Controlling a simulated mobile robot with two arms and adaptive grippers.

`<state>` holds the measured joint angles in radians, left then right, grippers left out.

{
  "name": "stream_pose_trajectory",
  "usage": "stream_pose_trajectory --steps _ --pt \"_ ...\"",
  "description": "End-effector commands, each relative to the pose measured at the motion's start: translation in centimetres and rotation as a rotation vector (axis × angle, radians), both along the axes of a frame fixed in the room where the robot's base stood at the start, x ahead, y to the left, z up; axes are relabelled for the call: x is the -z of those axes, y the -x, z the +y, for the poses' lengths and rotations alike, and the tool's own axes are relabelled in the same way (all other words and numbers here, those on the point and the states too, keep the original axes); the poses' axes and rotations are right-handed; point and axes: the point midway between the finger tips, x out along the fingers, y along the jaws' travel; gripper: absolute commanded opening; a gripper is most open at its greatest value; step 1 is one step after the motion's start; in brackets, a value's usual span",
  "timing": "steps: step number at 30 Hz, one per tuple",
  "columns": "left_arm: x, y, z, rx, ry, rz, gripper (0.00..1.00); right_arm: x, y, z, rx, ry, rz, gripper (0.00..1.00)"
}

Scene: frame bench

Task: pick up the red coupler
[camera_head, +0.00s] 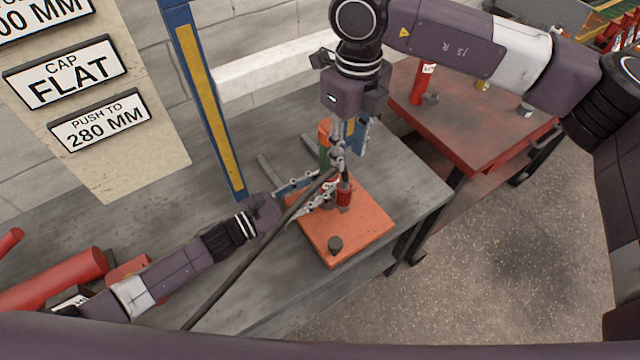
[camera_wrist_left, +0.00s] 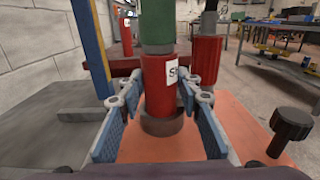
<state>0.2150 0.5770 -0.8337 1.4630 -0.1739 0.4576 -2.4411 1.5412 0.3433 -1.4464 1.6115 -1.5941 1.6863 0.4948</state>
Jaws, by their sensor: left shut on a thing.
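The red coupler (camera_wrist_left: 160,85) has a white label and a dark collar at its foot. It stands upright on the orange plate (camera_head: 350,232), directly under a green piece (camera_wrist_left: 156,22). My left gripper (camera_wrist_left: 160,98) is low over the plate, with one blue-padded finger on each side of the coupler, shut on it. In the head view my left gripper (camera_head: 328,187) partly hides the coupler. My right gripper (camera_head: 346,150) points down just above and behind it. Its fingertips overlap other parts, so its grip is unclear.
A second red cylinder (camera_head: 343,196) stands close beside the coupler. A black knob (camera_head: 335,244) sits at the plate's near edge. A blue-and-yellow post (camera_head: 205,100) rises behind. A long dark rod (camera_head: 250,262) crosses the grey bench (camera_head: 300,290). A red table (camera_head: 470,130) stands at right.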

Motion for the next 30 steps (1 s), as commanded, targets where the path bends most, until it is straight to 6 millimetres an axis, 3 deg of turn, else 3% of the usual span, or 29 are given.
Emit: stream_pose_trajectory --steps 8,13,24,30 --pt "0.0 0.0 0.0 0.000 0.000 0.000 0.00 0.0 0.0 0.0 0.000 0.000 0.000 0.29" --pt "0.0 0.0 0.0 0.000 0.000 0.000 0.00 0.1 0.2 -0.1 -0.048 -0.013 0.003 0.45" --pt "0.0 0.0 0.0 -0.001 0.000 0.000 0.00 -0.1 1.0 -1.6 -0.505 -0.117 -0.041 0.45" --pt "0.0 0.0 0.0 -0.001 0.000 0.000 0.00 0.1 1.0 -2.1 -0.632 -0.135 -0.066 0.45"
